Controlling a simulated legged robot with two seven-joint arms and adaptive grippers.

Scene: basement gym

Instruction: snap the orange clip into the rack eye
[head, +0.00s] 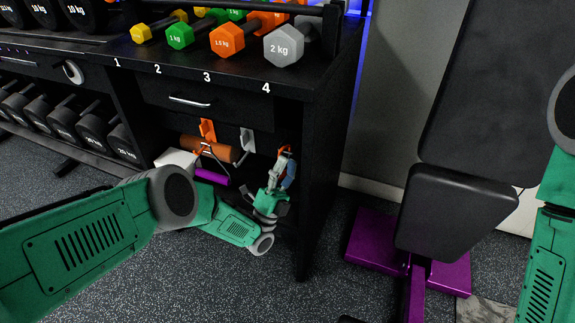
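My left gripper (281,168) is at the right end of the open shelf bay under the drawer, near the cabinet's right side panel. Its fingers are small here and partly overlap, with blue and orange-red bits at them; I cannot tell whether they are open or shut on something. An orange clip-like piece (207,131) hangs under the drawer, left of the gripper and apart from it, with a thin dark loop below. A grey piece of similar shape (247,140) hangs between them. I cannot make out for certain which part is the rack eye. My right gripper is out of view.
The black cabinet (322,85) carries hex dumbbells, including a grey one (284,46), above numbers 1 to 4. A brown roller (225,153), a purple bar (212,177) and a white box (176,160) are in the bay. A padded bench (455,210) stands at right. Speckled floor is free between.

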